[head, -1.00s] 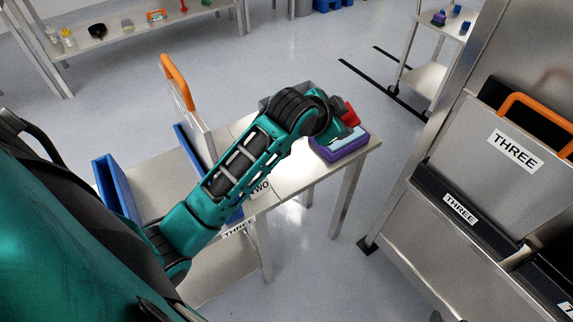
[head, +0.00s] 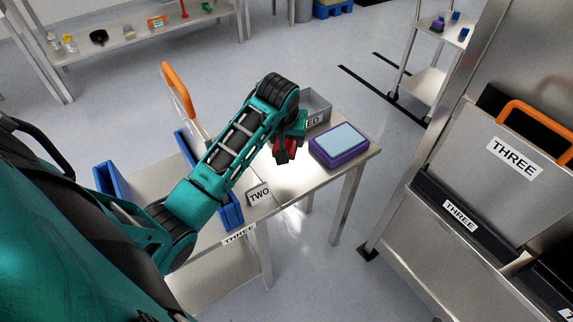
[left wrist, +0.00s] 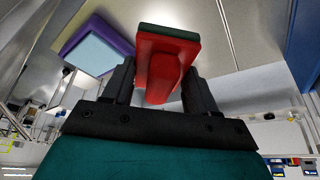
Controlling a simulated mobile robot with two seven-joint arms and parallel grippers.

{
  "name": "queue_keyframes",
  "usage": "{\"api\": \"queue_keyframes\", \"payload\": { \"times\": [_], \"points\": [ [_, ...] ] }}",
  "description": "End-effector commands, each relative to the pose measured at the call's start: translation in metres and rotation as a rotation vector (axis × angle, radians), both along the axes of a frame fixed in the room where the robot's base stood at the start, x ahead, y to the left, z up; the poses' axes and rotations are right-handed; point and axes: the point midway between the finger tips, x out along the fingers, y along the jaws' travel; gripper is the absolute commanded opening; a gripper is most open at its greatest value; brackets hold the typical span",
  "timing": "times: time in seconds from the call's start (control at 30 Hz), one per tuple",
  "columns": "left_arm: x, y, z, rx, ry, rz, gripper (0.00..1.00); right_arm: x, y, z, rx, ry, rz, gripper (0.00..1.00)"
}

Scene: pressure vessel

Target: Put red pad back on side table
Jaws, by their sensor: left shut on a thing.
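The red pad (head: 288,144) is in my left gripper (head: 282,155), held over the side table (head: 268,207). In the left wrist view the red pad (left wrist: 160,72) has a red grip between the two fingers and a dark green layer on its far face. My left gripper (left wrist: 158,88) is shut on that grip. In the head view the arm hides part of the pad, and I cannot tell its exact height above the table. My right gripper is not in view.
A purple box with a light blue top (head: 339,147) sits right of the pad. A grey bin (head: 317,107) with a partly hidden label stands behind. A "TWO" sign (head: 259,194) is nearer, beside blue holders (head: 231,214). The tabletop between sign and purple box is clear.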

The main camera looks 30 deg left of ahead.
Motion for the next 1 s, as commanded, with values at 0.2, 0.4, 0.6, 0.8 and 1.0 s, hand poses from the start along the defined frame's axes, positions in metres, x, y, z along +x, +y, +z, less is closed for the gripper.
{"api": "queue_keyframes", "payload": {
  "times": [0.2, 0.4, 0.6, 0.8, 1.0],
  "points": [
    [-0.001, -0.001, -0.052, -0.001, 0.003, 0.000, 0.09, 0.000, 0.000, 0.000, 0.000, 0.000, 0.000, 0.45],
    [0.000, 0.000, -0.069, 0.000, 0.000, -0.001, 0.09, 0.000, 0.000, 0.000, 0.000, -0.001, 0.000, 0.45],
    [0.000, 0.000, -0.097, 0.001, 0.002, -0.001, 0.09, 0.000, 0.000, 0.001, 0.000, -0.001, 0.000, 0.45],
    [0.000, 0.000, -0.105, 0.001, -0.002, -0.002, 0.09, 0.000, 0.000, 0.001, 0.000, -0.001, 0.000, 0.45],
    [0.000, 0.000, -0.106, 0.000, -0.001, -0.001, 0.09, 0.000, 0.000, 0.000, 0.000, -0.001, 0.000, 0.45]
  ]
}}
